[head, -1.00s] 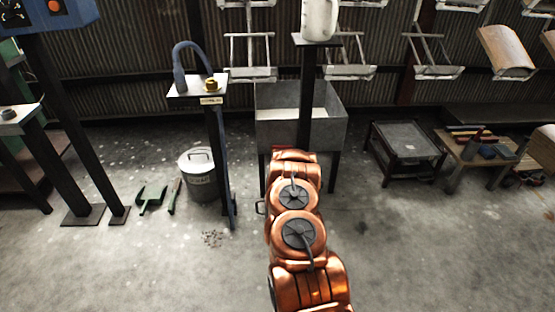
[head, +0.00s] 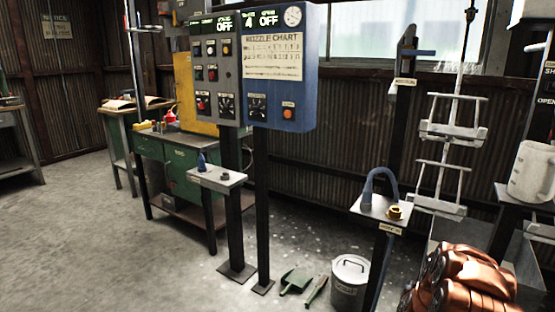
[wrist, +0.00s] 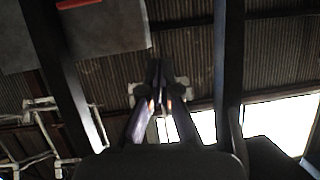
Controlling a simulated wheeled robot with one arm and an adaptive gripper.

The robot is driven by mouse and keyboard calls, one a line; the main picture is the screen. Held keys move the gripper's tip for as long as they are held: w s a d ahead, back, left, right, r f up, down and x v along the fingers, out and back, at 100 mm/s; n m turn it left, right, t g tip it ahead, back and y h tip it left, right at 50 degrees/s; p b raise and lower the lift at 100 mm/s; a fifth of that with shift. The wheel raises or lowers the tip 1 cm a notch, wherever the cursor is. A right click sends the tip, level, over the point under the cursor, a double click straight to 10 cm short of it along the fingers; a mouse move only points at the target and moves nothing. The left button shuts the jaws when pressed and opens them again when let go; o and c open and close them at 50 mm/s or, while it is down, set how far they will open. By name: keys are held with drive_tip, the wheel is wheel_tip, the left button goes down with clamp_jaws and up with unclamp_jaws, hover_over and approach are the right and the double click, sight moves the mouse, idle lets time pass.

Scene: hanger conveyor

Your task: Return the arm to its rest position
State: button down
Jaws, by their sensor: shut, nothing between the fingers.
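My gripper (wrist: 160,104) shows in the wrist view, with its two dark fingers close together and nothing between them. It points toward the corrugated wall and a bright window. In the head view my copper-coloured arm is folded at the bottom right corner. The gripper itself does not show in the head view.
A blue control panel (head: 290,65) stands on posts in the middle. A stand with a brass nozzle (head: 395,212) and a lidded bin (head: 350,283) are left of my arm. A white jug (head: 532,172) stands at the right. The floor at left is open.

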drive_tip(key=s+a+r+n+g+y+p, duration=0.2)
drive_tip(key=a+r+n+y+p, duration=0.3)
drive_tip(key=a+r, duration=0.95)
drive_tip(key=s+a+r+g+y+p, duration=0.25)
drive_tip(key=s+a+r+p, duration=0.35)
drive_tip(key=s+a+r, duration=0.5)
drive_tip(key=s+a+r+n+g+p, duration=0.1)
drive_tip(key=s+r, duration=0.5)
drive_tip(key=s, duration=0.6)
drive_tip(key=s+a+r+n+g+p, duration=0.1)
drive_tip(key=s+a+r+g+p, duration=0.3)
drive_tip(key=s, duration=0.8)
drive_tip(key=s+a+r+g+p, duration=0.3)
drive_tip(key=s+r+p, duration=0.2)
drive_tip(key=s+r, duration=0.4)
drive_tip(key=s, duration=0.3)
drive_tip(key=shift+a+r+n+p, duration=0.25)
drive_tip(key=shift+a+n+p, duration=0.05)
drive_tip(key=shift+a+n, duration=0.1)
drive_tip(key=shift+g, duration=0.25)
